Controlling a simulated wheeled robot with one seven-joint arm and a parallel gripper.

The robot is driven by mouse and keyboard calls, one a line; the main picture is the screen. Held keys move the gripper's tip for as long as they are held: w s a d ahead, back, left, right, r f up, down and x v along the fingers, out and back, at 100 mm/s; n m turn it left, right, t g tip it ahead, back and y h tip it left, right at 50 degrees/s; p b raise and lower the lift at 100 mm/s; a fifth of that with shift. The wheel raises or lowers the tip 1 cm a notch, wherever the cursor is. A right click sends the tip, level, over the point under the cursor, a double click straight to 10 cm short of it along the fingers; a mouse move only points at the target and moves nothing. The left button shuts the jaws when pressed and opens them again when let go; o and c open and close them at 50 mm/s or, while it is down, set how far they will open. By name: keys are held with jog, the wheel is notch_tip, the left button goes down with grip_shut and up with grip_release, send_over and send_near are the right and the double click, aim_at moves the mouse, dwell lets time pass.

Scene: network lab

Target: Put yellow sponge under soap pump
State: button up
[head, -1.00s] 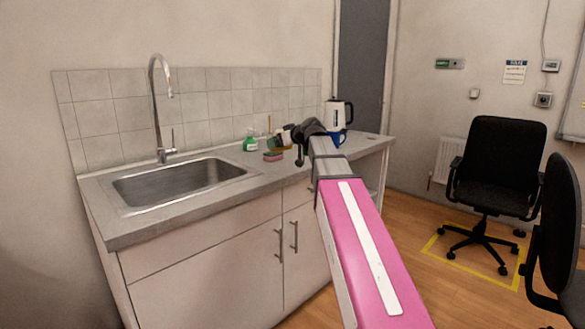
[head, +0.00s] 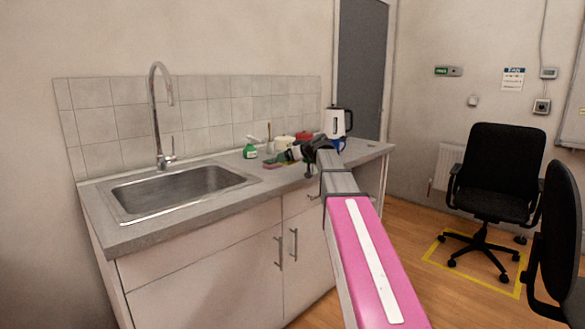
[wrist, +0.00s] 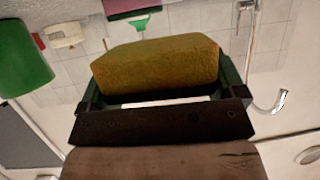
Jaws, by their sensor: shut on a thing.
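My gripper (head: 289,156) is shut on the yellow sponge (wrist: 155,65), which fills the space between the fingers in the wrist view. In the head view the sponge is small and partly hidden by my gripper, above the back part of the counter. A green bottle with a trigger-like head (head: 250,151) stands upright on the counter to the left of my gripper, apart from it; it also shows in the wrist view (wrist: 140,25). It is the only pump-like thing I can make out. A pink and green sponge (head: 271,165) lies on the counter between bottle and gripper.
A white pot (head: 284,142), a red pot (head: 304,136), a blue mug (head: 337,144) and a white kettle (head: 337,121) stand behind or right of my gripper. The sink (head: 180,188) and tap (head: 159,110) are left. A green object (wrist: 20,55) looms at the wrist view's left.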

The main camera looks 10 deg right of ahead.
aim_at(293, 173)
jog(key=shift+w+d+f, duration=0.45)
jog(key=shift+w, duration=0.2)
jog(key=shift+w+d+f, duration=0.4)
jog(key=shift+w+f, duration=0.05)
jog(key=shift+w, duration=0.15)
jog(key=shift+f, duration=1.85)
jog(key=shift+f, duration=0.1)
jog(key=o, duration=0.6)
